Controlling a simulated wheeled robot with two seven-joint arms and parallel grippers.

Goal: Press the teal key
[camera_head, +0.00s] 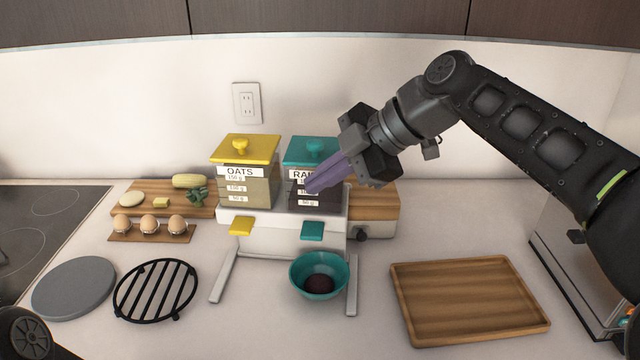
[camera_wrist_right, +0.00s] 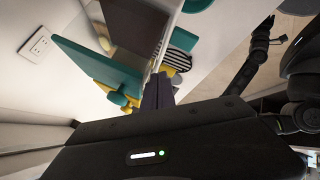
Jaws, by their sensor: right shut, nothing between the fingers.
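The teal key (camera_head: 312,231) sticks out from the front of a white dispenser base (camera_head: 275,238), below the teal-lidded container (camera_head: 300,190) of dark contents, whose label is partly hidden. A teal bowl (camera_head: 318,275) with a little dark stuff in it stands below the key. My right gripper (camera_head: 312,189) is shut and empty, its purple fingers in front of the teal-lidded container, above the key and apart from it. In the right wrist view the fingers (camera_wrist_right: 158,92) show together near the teal lid (camera_wrist_right: 98,65). My left gripper is not in view.
A yellow key (camera_head: 241,226) and yellow-lidded oats container (camera_head: 245,185) are left of the teal ones. A wooden tray (camera_head: 470,298) lies right, a black rack (camera_head: 155,290) and grey disc (camera_head: 74,288) left. Eggs (camera_head: 148,224) stand in a holder.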

